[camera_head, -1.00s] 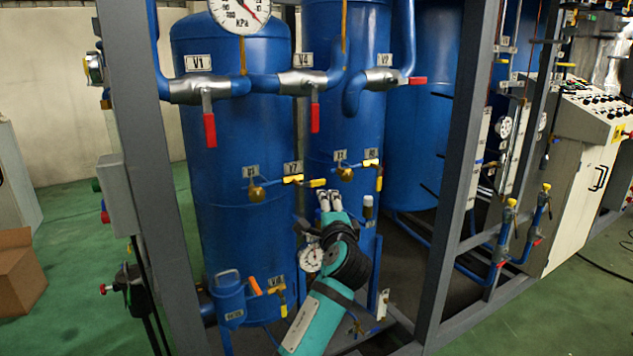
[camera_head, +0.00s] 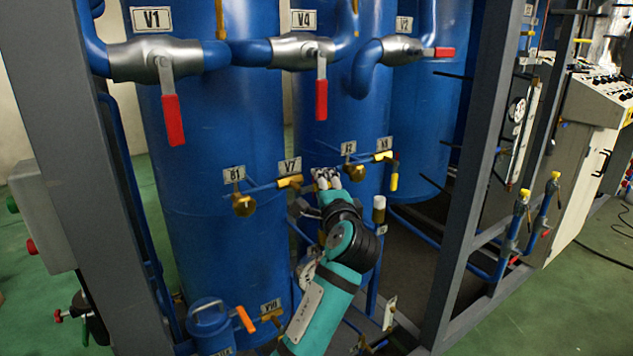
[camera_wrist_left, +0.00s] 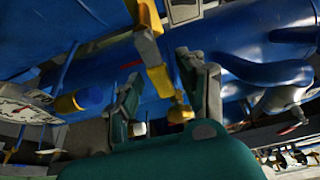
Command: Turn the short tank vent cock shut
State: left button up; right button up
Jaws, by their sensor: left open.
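My left gripper (camera_head: 328,180) is open, at the small cocks on the blue tanks' front. It also shows in the left wrist view (camera_wrist_left: 165,95). There, a yellow cock handle (camera_wrist_left: 160,80) with a brass end (camera_wrist_left: 180,113) lies between the open fingers, not clamped. In the head view the cock labelled V7 (camera_head: 290,182) is just left of the fingertips, which hide its right end. Another yellow-handled cock (camera_head: 383,157) is to the right, its lever (camera_head: 394,181) pointing down. I cannot tell which is the vent cock. My right gripper is not in view.
Red-handled valves V1 (camera_head: 172,118) and V4 (camera_head: 321,98) hang above. A grey frame post (camera_head: 478,170) stands to the right. A capped cylinder (camera_head: 379,210) is right of my wrist.

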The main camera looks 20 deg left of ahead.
pick_arm(q)
jog(key=shift+w, duration=0.2)
jog(key=shift+r, duration=0.1)
jog(key=shift+s, duration=0.1)
grip_shut()
